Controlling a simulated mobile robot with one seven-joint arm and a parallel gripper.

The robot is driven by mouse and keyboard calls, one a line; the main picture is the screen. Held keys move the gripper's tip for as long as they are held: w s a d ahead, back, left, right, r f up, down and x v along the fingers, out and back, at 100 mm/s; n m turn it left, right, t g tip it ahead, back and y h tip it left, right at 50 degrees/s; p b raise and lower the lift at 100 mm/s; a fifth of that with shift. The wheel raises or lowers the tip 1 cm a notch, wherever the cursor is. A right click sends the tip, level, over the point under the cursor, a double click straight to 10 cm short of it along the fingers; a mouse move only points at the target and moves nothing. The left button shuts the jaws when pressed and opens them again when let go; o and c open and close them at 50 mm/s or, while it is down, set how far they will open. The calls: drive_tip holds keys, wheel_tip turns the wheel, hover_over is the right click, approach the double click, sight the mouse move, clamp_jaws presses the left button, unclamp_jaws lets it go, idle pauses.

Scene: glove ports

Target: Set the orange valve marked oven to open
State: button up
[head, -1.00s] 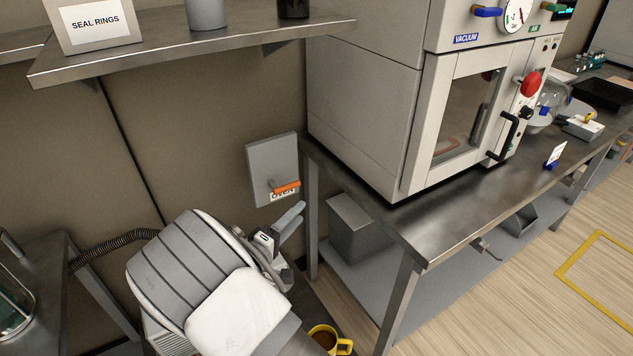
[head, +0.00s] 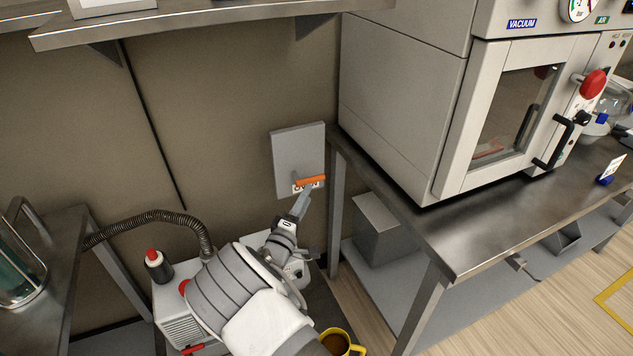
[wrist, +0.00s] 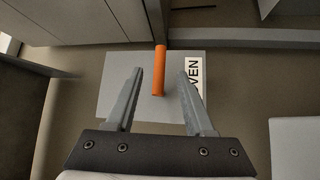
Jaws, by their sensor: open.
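The orange valve handle (head: 311,181) is on a grey wall plate (head: 298,150) left of the bench. It lies about level in the head view, above a white label partly hidden by my gripper. In the wrist view the orange handle (wrist: 159,70) stands between my open fingers, toward their tips, with a gap on both sides. The label (wrist: 196,79) there shows "VEN" beside the right finger. My gripper (head: 304,195) is open and empty, just below the handle in the head view; it also shows in the wrist view (wrist: 160,72). I cannot tell its distance from the plate.
A steel bench (head: 480,225) with a large white vacuum oven (head: 430,110) stands to the right, its leg close to the plate. A shelf (head: 230,18) hangs above. A pump with a ribbed hose (head: 150,217) and a yellow mug (head: 342,341) are low near my arm.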

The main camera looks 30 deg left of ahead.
sight(316, 179)
drive_tip(key=w, duration=0.2)
drive_tip(key=w+b, duration=0.1)
drive_tip(key=w, duration=0.2)
drive_tip(key=w+r, duration=0.1)
drive_tip(key=w, duration=0.2)
drive_tip(key=shift+a, duration=0.4)
drive_tip(key=shift+s, duration=0.1)
drive_tip(key=shift+c, duration=0.2)
clamp_jaws()
idle(0.6)
